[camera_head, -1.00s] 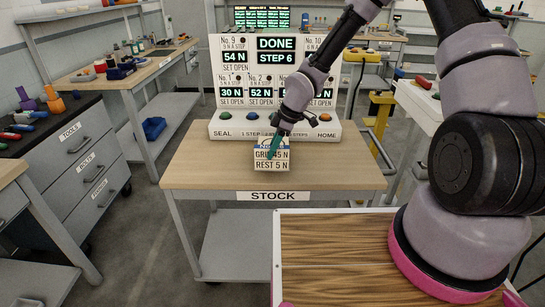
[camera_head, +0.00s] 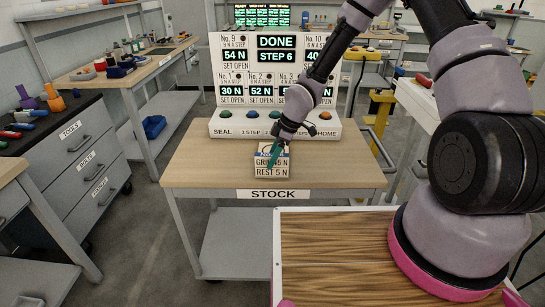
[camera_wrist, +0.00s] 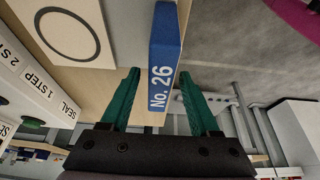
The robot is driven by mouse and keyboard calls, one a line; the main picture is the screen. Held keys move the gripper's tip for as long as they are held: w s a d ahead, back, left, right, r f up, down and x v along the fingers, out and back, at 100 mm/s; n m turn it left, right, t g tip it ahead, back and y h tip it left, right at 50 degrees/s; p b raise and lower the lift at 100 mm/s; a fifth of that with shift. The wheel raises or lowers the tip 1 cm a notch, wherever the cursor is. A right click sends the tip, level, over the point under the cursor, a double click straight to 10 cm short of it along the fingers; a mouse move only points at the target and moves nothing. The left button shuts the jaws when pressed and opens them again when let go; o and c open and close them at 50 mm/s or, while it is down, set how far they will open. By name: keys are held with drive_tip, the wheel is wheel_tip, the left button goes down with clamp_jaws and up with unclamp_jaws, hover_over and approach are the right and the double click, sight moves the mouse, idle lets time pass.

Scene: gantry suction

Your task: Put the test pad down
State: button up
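The test pad (camera_head: 272,168) is a small block with a blue top and a front readout that seems to say GRIP 46 N, REST 5 N. Its blue top, marked No. 26, shows in the wrist view (camera_wrist: 164,60). The pad is near the front of the wooden STOCK table (camera_head: 215,170). I cannot tell whether its underside touches the tabletop.
Behind stands a white console (camera_head: 230,128) with coloured buttons and a screen (camera_head: 276,50) reading DONE, STEP 6. The tabletop is clear left and right of the pad.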

drive_tip(key=s+d+r+m+t+h, duration=0.1)
drive_tip(key=d+r+m+h, duration=0.15)
drive_tip(key=d+r, duration=0.5)
drive_tip(key=s+d+r+m+t+h, duration=0.1)
drive_tip(key=d+r+m, duration=0.35)
drive_tip(key=r, duration=0.65)
drive_tip(key=s+d+r+m+t+h, duration=0.1)
drive_tip(key=s+d+r+m, duration=0.15)
drive_tip(key=d+r, duration=0.55)
drive_tip(key=s+d+r+m+t+y, duration=0.1)
drive_tip(key=s+d+r+m+t, duration=0.1)
drive_tip(key=s+r+m, duration=0.4)
drive_tip(key=s+d+r+m+t+y, duration=0.1)
drive_tip(key=s+d+r+m+t, duration=0.1)
drive_tip(key=s+r+m, duration=0.4)
drive_tip(key=w+v, duration=0.1)
drive_tip(key=v, duration=0.5)
drive_tip(key=shift+r, duration=0.45)
